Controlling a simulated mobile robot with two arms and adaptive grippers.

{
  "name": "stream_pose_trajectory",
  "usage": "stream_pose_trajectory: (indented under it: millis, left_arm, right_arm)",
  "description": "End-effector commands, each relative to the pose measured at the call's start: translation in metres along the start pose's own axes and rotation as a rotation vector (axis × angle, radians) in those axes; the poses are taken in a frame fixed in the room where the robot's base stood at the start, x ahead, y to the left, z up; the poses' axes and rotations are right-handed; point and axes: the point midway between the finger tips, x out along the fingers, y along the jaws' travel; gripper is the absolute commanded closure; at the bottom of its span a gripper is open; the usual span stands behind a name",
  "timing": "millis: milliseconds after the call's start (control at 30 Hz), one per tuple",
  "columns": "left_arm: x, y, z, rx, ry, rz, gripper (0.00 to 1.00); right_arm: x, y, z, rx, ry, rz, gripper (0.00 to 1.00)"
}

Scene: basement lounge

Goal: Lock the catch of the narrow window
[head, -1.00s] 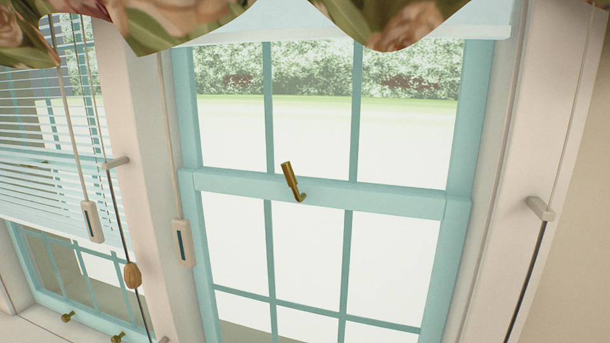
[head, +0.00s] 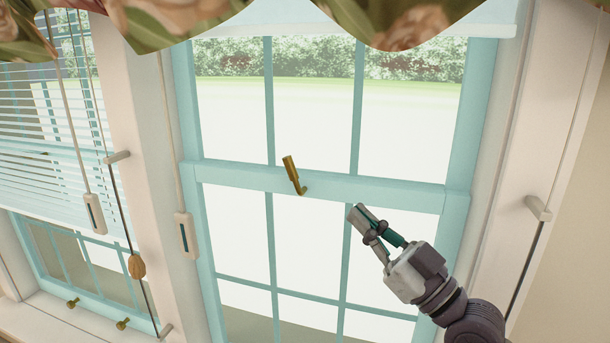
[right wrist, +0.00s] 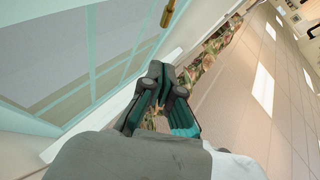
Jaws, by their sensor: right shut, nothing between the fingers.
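The narrow window (head: 230,179) has a pale teal frame with a horizontal meeting rail across its middle. Its brass catch (head: 292,174) sits on that rail, with the lever pointing up and slightly left and a small hook at the lower right. The catch also shows at the top of the right wrist view (right wrist: 168,12). My right gripper (head: 357,212) is shut and empty, below and right of the catch and apart from it. Its fingers also show in the right wrist view (right wrist: 158,72). My left gripper is not in view.
A wider window with white blinds (head: 50,150) is at the left. A floral valance (head: 180,20) hangs across the top. A cord cleat (head: 538,208) sticks out at the right.

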Motion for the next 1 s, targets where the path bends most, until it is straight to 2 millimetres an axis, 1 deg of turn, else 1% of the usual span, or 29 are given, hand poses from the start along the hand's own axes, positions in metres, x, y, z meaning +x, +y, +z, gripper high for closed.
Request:
stream_pose_trajectory:
  millis: [167, 267, 367, 600, 733, 767, 800, 900, 1000]
  left_arm:
    - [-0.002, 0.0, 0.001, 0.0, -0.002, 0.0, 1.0]
    - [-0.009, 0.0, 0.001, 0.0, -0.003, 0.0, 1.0]
    - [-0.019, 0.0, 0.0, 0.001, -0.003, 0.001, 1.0]
    - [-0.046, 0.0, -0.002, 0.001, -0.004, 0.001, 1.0]
    - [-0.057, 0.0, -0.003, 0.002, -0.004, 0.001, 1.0]
    - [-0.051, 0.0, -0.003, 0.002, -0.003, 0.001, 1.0]
    - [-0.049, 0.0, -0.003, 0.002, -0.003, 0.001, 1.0]
    - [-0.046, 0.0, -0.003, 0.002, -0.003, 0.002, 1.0]
    - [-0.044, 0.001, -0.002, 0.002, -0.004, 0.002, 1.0]
  right_arm:
    - [0.003, 0.001, 0.0, 0.001, -0.001, 0.001, 1.0]
    - [0.012, 0.001, -0.002, 0.002, 0.0, 0.002, 1.0]
    - [0.029, 0.001, -0.004, 0.004, 0.0, 0.001, 1.0]
    - [0.082, 0.001, -0.005, 0.004, -0.001, 0.001, 1.0]
    - [0.107, 0.001, -0.004, 0.003, -0.001, 0.0, 1.0]
    - [0.107, 0.001, 0.006, 0.001, -0.004, 0.0, 1.0]
    - [0.111, 0.0, 0.012, 0.0, -0.005, -0.001, 1.0]
    - [0.119, 0.0, 0.022, 0.0, -0.003, 0.0, 1.0]
    - [0.125, 0.0, 0.028, 0.0, -0.003, 0.0, 1.0]
